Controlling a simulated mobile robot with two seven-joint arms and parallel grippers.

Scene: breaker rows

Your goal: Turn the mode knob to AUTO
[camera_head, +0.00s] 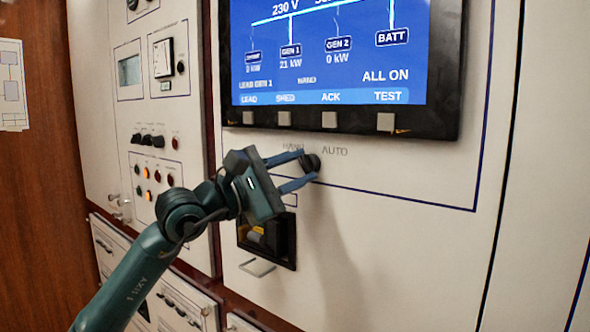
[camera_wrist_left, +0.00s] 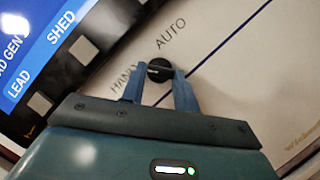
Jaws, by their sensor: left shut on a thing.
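The mode knob (camera_head: 311,162) is a small round black knob on the white panel below the screen. The printed labels HAND (camera_head: 292,147) and AUTO (camera_head: 335,151) stand above it to either side. My left gripper (camera_head: 306,165) reaches it from the left, shut on the knob with one blue finger on each side. In the left wrist view the knob (camera_wrist_left: 159,69) sits between the fingertips (camera_wrist_left: 158,73). A thin pale line crosses its face, but I cannot tell which label it points at. My right gripper is not in view.
A blue screen (camera_head: 330,50) in a black frame, with a row of square buttons (camera_head: 329,120), is above the knob. A dark recess (camera_head: 270,238) with a metal handle (camera_head: 257,267) is below my gripper. The panel right of the knob is bare.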

